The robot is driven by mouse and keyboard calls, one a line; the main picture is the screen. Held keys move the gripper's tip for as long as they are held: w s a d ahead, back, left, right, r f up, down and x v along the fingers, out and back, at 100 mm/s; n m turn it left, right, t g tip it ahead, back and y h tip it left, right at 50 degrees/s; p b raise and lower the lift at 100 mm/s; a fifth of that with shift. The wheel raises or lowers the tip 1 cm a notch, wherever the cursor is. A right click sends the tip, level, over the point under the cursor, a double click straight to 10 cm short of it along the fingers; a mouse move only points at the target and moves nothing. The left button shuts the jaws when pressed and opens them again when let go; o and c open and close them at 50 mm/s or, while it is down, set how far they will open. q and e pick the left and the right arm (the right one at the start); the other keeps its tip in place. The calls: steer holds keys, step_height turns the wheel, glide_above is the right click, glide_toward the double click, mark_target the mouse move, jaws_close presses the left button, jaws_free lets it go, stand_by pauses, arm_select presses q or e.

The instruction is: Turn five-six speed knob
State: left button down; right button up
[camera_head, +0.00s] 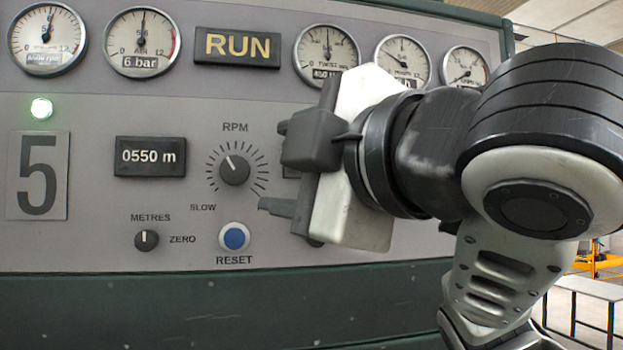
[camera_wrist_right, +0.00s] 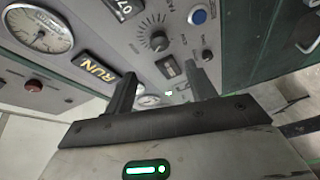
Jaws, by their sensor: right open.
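The speed knob (camera_head: 235,170) is a round dark knob with a white pointer aimed up and slightly left. RPM is printed above its tick ring and SLOW at its lower left. The number 5 plate (camera_head: 38,176) is on the same panel. My right gripper (camera_head: 271,166) is open and empty, with its two fingers pointing left. It is just right of the knob and apart from it; its distance from the panel is hard to judge. In the right wrist view, the knob (camera_wrist_right: 159,41) shows beyond the open fingers (camera_wrist_right: 160,82). My left gripper is not in view.
A small METRES knob (camera_head: 147,240) and a blue RESET button (camera_head: 234,237) are below. A display (camera_head: 150,156) reads 0550 m. Several gauges flank a RUN sign (camera_head: 237,47) above. A green lamp (camera_head: 41,108) is lit. My right arm hides the panel's right part.

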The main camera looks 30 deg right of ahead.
steer(key=shift+s+d+b, duration=0.2)
steer(key=shift+s, duration=0.95)
steer(key=shift+s+d+b, duration=0.15)
steer(key=shift+s+d, duration=0.05)
steer(key=shift+s, duration=0.9)
